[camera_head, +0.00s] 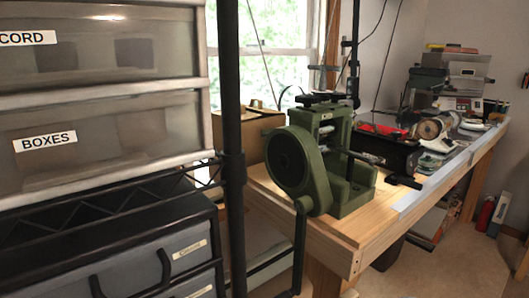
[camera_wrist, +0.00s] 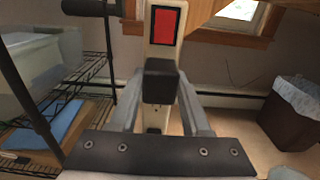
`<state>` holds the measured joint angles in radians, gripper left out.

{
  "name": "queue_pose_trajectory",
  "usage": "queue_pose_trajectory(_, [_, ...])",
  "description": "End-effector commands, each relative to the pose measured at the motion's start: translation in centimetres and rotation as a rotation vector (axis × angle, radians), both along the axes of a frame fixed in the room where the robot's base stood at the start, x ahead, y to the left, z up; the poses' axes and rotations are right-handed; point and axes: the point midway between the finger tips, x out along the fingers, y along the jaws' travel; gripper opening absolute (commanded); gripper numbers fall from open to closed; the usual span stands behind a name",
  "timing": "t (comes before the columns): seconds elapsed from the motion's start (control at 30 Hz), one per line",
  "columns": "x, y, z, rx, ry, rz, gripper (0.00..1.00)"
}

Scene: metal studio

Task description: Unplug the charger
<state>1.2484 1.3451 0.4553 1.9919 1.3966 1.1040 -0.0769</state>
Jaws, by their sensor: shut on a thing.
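In the wrist view, a black block-shaped charger (camera_wrist: 160,82) sits between the two grey fingers of my gripper (camera_wrist: 160,92), which is shut on it. Behind the charger is a narrow white upright strip (camera_wrist: 154,118) with a red rectangular panel (camera_wrist: 165,25) above the charger. The charger's far face is hidden, so I cannot tell whether its prongs are in the strip. Neither the charger nor my gripper shows in the head view.
In the wrist view, a wire shelf (camera_wrist: 68,100) stands left and a dark waste bin (camera_wrist: 290,112) right. In the head view, a wooden workbench (camera_head: 350,240) holds a green machine (camera_head: 310,160); drawers (camera_head: 100,110) and a black post (camera_head: 233,130) stand left.

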Motion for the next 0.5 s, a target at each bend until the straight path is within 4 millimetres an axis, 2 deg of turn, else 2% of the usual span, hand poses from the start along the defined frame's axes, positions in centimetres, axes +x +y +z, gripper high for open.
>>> queue_pose_trajectory(0.03, [0.0, 0.0, 0.01, 0.0, 0.0, 0.0, 0.14])
queue_pose_trajectory(0.1, [0.0, 0.0, 0.01, 0.0, 0.0, 0.0, 0.01])
queue_pose_trajectory(0.13, [0.0, 0.0, 0.01, 0.0, 0.0, 0.0, 0.0])
queue_pose_trajectory(0.5, [-0.12, -0.13, 0.05, -0.001, -0.001, 0.0, 0.0])
